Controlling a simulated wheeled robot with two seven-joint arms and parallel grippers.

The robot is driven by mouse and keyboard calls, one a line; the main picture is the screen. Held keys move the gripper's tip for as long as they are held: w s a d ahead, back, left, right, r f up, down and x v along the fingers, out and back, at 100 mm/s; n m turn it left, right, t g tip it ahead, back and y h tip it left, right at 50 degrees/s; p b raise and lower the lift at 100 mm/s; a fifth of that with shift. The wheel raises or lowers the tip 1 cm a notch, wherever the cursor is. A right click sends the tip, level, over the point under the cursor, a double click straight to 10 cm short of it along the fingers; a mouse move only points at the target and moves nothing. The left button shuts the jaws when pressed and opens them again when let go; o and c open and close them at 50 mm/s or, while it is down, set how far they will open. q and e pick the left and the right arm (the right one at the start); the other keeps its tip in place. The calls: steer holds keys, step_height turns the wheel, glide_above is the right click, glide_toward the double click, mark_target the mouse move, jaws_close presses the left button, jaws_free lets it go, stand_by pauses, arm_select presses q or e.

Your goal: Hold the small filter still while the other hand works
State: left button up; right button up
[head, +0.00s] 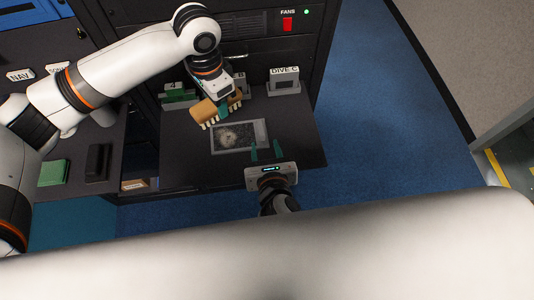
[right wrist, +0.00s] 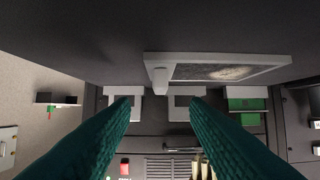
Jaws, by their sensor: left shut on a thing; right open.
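The small filter (head: 226,149) lies flat on the dark desk, a pale frame around dark mesh with a light dusty patch. In the right wrist view the filter (right wrist: 218,70) sits above the fingertips, and its near end is between them. My left gripper (head: 224,109) is shut on a wooden brush (head: 206,112) with cream bristles, at the filter's far edge. My right gripper (head: 266,151) is open just off the filter's right end, its two teal fingers apart and nothing gripped. Whether they touch the frame I cannot tell.
A red FANS switch (head: 287,24) is on the rack. The desk right of the filter is clear.

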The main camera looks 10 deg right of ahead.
mark_target(261, 131)
steer(key=x, duration=0.9)
steer(key=shift+w, duration=0.15)
jaws_close()
